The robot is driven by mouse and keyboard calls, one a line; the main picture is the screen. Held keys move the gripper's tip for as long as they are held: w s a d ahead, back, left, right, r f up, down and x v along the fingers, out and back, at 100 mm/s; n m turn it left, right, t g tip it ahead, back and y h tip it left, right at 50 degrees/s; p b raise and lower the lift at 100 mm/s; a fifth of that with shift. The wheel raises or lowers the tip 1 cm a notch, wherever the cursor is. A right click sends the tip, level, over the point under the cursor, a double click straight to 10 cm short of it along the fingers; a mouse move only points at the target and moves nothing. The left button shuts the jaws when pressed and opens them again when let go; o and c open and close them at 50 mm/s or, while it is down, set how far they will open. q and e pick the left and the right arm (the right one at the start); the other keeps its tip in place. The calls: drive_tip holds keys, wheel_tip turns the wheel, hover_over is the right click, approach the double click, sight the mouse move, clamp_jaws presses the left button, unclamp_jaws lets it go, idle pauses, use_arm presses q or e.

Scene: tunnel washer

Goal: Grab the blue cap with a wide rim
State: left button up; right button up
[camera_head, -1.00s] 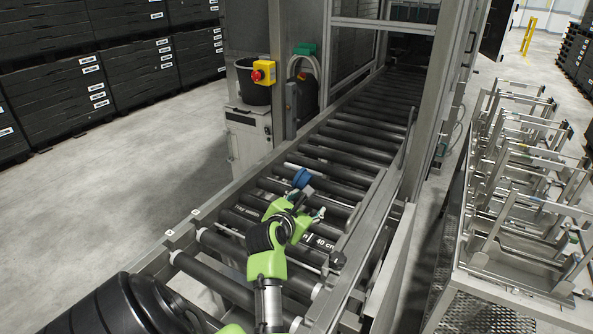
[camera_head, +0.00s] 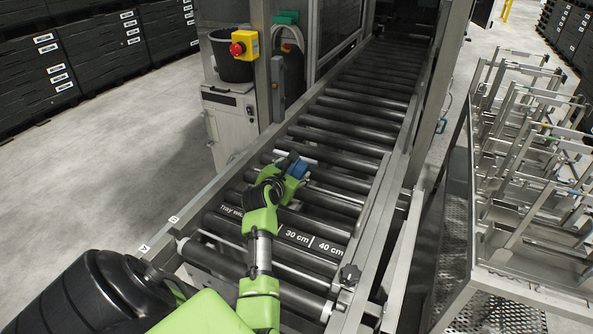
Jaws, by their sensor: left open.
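The blue cap (camera_head: 298,169) lies on the roller conveyor (camera_head: 335,180), in its nearer half. It is small in the picture and partly covered by my gripper. My left gripper (camera_head: 293,165) is open, with its fingers at the cap, one on the far left side of it and one on the near right side. I cannot tell whether the fingers touch the cap. My right gripper does not show.
Metal side rails (camera_head: 372,222) run along both sides of the conveyor. A cabinet with a black bucket (camera_head: 232,62) and a red emergency button (camera_head: 237,49) stands at the left. A metal rack cart (camera_head: 520,225) stands at the right.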

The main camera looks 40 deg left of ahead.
sight(299, 165)
use_arm(q)
drive_tip(key=shift+w+a+f, duration=0.15)
drive_tip(key=shift+w+a, duration=0.1)
drive_tip(key=shift+w, duration=0.1)
drive_tip(key=shift+w+d, duration=0.1)
drive_tip(key=shift+w, duration=0.25)
drive_tip(key=shift+p+x, duration=0.6)
drive_tip(key=shift+x, duration=1.7)
drive_tip(key=shift+d+f, duration=0.1)
drive_tip(key=shift+f, duration=0.05)
drive_tip(key=c, duration=1.4)
